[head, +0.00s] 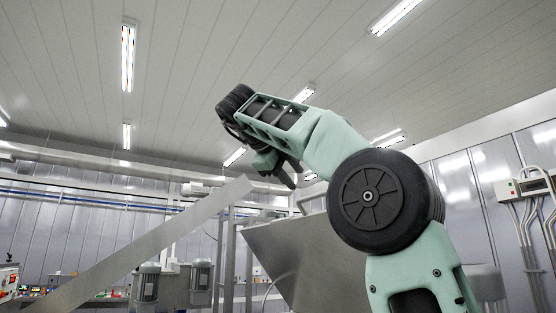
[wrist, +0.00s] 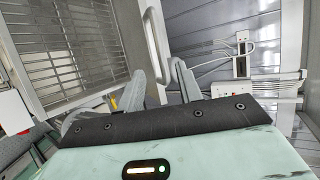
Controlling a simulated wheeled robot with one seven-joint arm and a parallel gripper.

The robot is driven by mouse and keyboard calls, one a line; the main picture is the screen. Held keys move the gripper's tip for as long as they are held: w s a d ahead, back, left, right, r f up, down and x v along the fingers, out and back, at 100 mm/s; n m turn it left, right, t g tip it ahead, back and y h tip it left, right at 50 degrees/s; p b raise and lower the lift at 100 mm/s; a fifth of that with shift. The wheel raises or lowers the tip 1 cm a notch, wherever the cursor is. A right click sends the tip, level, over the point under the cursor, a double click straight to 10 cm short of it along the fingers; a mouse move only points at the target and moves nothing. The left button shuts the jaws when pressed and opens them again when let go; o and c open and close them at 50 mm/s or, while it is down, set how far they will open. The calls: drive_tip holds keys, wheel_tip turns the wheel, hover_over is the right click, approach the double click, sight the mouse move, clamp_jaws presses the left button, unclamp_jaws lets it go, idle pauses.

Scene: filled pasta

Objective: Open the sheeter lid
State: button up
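A tilted steel panel (head: 305,258), which looks like the sheeter lid, stands right of centre in the head view, partly behind my arm. A pale bar handle (head: 308,196) shows at its upper edge. In the wrist view the handle (wrist: 156,42) runs along the edge of a frame with a barred surface (wrist: 72,45). My gripper (head: 284,176) is above the panel in the head view. In the wrist view its two fingers (wrist: 160,84) are apart, with the handle's near end appearing between them. Whether they touch the handle cannot be told.
A long slanted steel strip (head: 150,245) crosses the left of the head view. Motors (head: 147,282) and steel posts stand behind it. A wall box with cables (head: 525,188) is at the right.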

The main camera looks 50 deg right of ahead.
drive_tip(key=v, duration=0.6)
drive_tip(key=shift+a+p, duration=0.35)
